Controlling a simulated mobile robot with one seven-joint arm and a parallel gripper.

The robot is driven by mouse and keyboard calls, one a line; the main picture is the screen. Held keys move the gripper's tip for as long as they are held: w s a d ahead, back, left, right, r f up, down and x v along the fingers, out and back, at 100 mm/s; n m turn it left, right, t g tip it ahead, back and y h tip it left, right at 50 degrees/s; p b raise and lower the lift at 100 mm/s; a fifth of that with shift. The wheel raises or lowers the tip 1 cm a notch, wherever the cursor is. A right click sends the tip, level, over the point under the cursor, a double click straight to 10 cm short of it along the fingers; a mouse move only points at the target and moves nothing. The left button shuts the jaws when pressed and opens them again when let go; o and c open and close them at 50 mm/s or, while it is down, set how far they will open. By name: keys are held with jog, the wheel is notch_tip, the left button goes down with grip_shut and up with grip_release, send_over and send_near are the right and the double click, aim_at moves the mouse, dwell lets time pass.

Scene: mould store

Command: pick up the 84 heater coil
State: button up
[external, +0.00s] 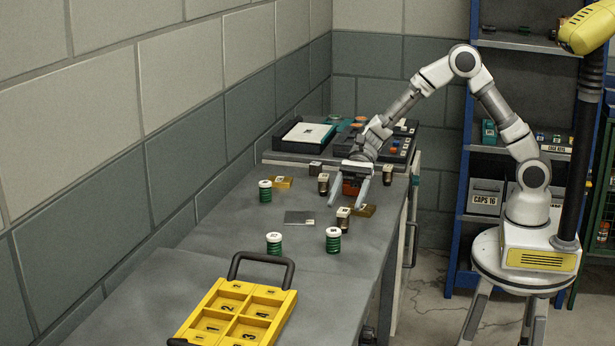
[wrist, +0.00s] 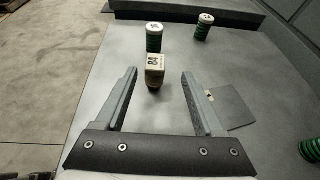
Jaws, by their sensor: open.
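The 84 heater coil (wrist: 154,80) is a small upright piece with a pale top marked 84 and a dark brown body. In the wrist view it stands ahead, between the lines of my fingers. In the external view it appears to be the pale-topped brown piece (external: 343,222) on the bench, just below my fingertips. My gripper (external: 346,206) is open and empty, with its fingers pointing down. Both fingers also show in the wrist view (wrist: 160,74), apart from the coil. Whether the fingertips are level with it I cannot tell.
Green coils with white tops (external: 333,241) (external: 274,245) (external: 265,193) stand around. A flat grey plate (external: 299,218) lies left of the coil. Brown pieces (external: 323,186) (external: 388,176) stand farther back. A yellow compartment tray (external: 240,312) sits in front.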

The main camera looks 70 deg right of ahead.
aim_at(343, 210)
jog(key=x, duration=0.1)
jog(key=b+x, duration=0.1)
jog(key=x, duration=0.3)
jog(key=shift+s+a+r, duration=0.1)
jog(key=shift+s+r, duration=0.05)
jog(key=shift+s, duration=0.2)
grip_shut()
